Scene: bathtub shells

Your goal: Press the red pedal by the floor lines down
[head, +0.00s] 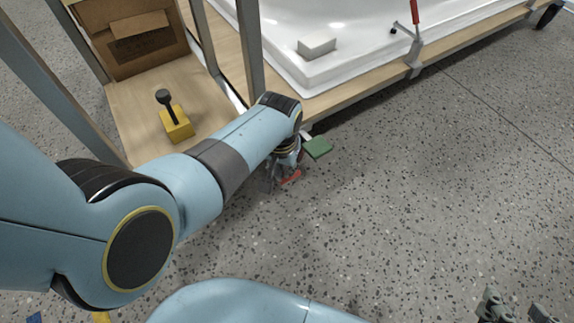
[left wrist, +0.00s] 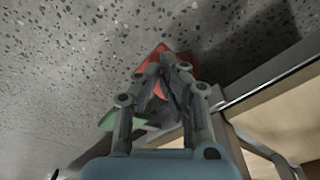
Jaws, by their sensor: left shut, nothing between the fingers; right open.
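The red pedal (head: 291,178) shows in the head view as a small red patch on the floor, mostly hidden behind my left gripper (head: 283,172). In the left wrist view the red pedal (left wrist: 161,49) shows beyond the fingertips, partly covered by them. My left gripper (left wrist: 166,65) is shut and empty, pointing at the pedal. I cannot tell whether the fingertips touch it or how far down it is. My right gripper (head: 516,309) is open at the lower right edge of the head view, far from the pedal and partly cut off.
A green pedal (head: 317,147) sits beside the red one, near the wooden platform edge. A white tub shell (head: 350,65) rests on the platform. A yellow block with a black-knobbed lever (head: 176,124) and a cardboard box (head: 130,40) stand at left. Floor at right is clear.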

